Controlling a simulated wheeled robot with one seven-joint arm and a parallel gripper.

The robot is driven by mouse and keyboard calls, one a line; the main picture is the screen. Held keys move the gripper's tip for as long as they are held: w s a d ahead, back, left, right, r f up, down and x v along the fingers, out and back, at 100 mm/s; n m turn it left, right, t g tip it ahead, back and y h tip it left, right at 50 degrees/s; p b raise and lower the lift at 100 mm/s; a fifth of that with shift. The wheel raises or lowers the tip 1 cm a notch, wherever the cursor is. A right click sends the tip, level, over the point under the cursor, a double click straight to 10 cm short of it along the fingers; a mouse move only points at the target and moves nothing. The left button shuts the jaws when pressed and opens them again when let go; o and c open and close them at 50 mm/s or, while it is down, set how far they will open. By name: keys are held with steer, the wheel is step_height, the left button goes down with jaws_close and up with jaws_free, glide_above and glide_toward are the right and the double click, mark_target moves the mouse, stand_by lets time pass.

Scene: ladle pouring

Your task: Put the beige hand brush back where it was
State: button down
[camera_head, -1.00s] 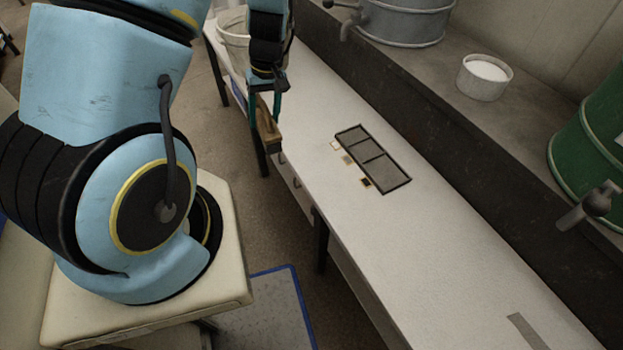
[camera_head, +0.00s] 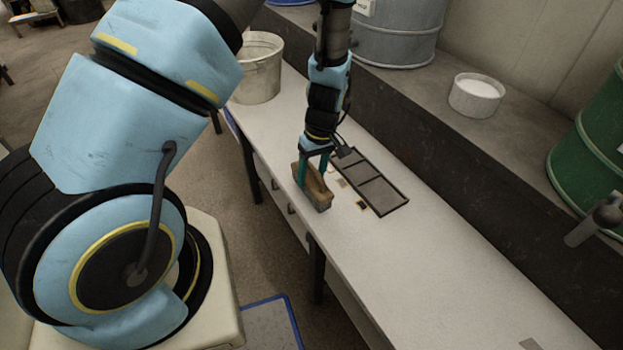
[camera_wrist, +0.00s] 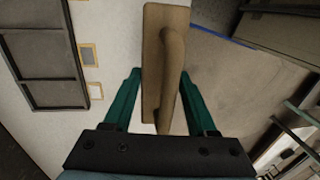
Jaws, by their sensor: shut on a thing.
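The beige hand brush (camera_head: 318,194) is held between the teal fingers of my gripper (camera_head: 313,168), over the near edge of the white table (camera_head: 420,260). In the wrist view the brush (camera_wrist: 152,62) has its long block and raised handle lying lengthwise between the two fingers of my gripper (camera_wrist: 160,95). The table shows on its left and the floor on its right. Its bristles are hidden in the wrist view. I cannot tell how high it is above the tabletop.
A dark divided tray (camera_head: 393,203) lies on the table just right of the brush, with small tan-edged squares (camera_head: 362,205) beside it. A pale bucket (camera_head: 257,75) stands at the far end. A white tub (camera_head: 475,97) and green drum (camera_head: 590,155) are on the ledge. The near tabletop is mostly clear.

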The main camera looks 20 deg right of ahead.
steer(key=shift+f, duration=0.9)
steer(key=shift+f, duration=0.15)
steer(key=shift+c, duration=1)
jaws_free()
step_height(320, 180, up, 12)
steer(key=d+b, duration=0.1)
steer(key=d, duration=0.1)
steer(key=shift+w, duration=0.2)
